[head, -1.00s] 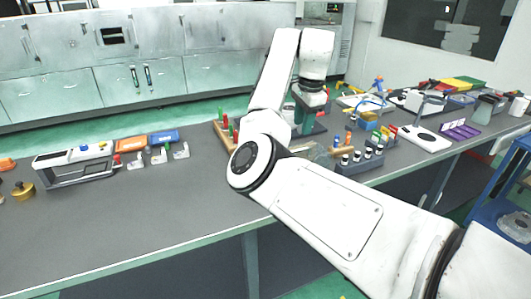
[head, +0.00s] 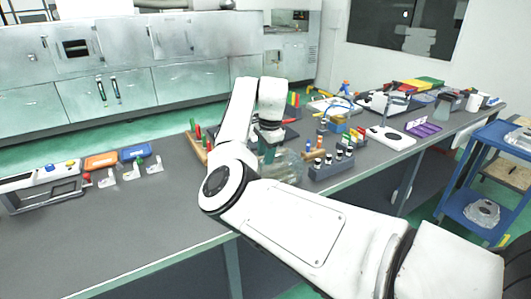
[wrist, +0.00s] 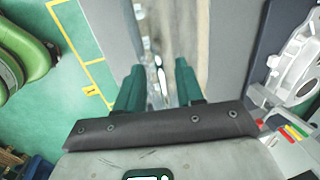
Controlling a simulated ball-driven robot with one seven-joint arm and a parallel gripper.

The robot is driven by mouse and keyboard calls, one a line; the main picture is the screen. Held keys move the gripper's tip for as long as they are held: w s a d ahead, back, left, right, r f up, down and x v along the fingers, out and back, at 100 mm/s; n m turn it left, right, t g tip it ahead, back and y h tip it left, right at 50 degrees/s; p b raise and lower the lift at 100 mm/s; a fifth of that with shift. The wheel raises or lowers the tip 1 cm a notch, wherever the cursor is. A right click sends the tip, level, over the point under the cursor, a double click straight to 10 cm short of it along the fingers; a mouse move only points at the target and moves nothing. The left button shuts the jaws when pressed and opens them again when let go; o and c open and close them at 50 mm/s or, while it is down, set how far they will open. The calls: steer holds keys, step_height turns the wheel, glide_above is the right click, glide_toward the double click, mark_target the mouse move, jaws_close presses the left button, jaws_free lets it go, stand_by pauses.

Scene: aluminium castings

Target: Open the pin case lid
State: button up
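A clear, see-through case (head: 288,168), which I take to be the pin case, sits on the grey bench, partly behind my arm. Its lid cannot be made out clearly in the head view. My gripper (head: 267,152) points down at the left part of the case, close to it; whether it touches cannot be told. In the wrist view my gripper (wrist: 158,85) has its two green fingers apart with nothing held between them. A clear-topped, beige-floored case with small shiny pieces (wrist: 178,35) lies beyond and between the fingertips.
A wooden rack with red and green handles (head: 197,147) stands left of my gripper. A grey block with black-and-white pieces (head: 330,168) stands right of the case. A large metal casting (wrist: 297,62) lies at the right in the wrist view.

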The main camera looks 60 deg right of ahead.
steer(key=shift+f, duration=0.1)
jaws_close()
stand_by(0.3)
stand_by(1.1)
